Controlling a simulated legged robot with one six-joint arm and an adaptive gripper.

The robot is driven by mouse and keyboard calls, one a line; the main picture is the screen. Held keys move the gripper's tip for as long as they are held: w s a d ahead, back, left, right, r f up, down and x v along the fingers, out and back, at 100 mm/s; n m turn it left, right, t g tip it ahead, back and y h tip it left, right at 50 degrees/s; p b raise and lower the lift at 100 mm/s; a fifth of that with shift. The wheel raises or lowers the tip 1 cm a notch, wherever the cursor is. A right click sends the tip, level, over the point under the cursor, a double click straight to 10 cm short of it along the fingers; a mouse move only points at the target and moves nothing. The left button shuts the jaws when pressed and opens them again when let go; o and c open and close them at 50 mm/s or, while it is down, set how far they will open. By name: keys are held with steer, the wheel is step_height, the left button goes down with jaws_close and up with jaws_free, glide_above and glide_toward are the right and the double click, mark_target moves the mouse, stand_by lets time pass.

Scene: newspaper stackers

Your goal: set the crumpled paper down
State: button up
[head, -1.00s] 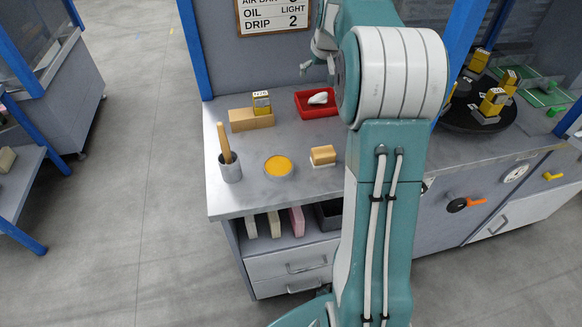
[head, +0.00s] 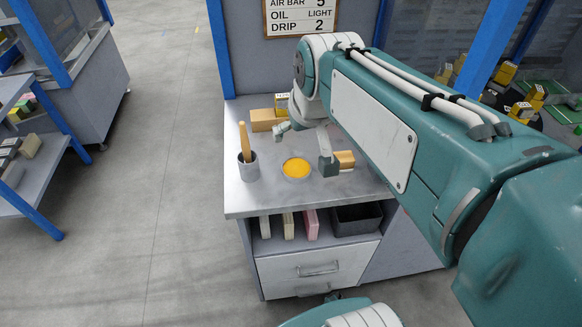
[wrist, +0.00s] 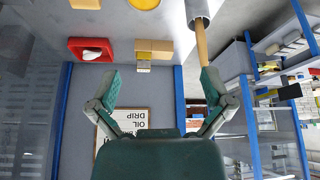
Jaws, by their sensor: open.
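The crumpled paper (wrist: 92,54) is a small white lump in the red tray (wrist: 73,44), at the upper left of the wrist view. In the head view now, my arm hides the tray and paper. My gripper (wrist: 160,84) is open, with two green-padded fingers spread wide and nothing between them. In the head view my gripper (head: 304,148) hangs over the grey bench, near the yellow dish. The paper is apart from the fingers.
On the bench (head: 240,200) stand a cup (head: 248,168) with an upright wooden handle, a round yellow dish (head: 297,168), a wooden block (head: 265,120) and a small tan block (head: 345,159). A sign (head: 300,17) hangs behind. Blue posts flank the bench.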

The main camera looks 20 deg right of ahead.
steer(key=s+a+f, duration=0.4)
steer(key=s, duration=0.6)
steer(key=shift+n, duration=0.4)
steer(key=shift+w, duration=0.1)
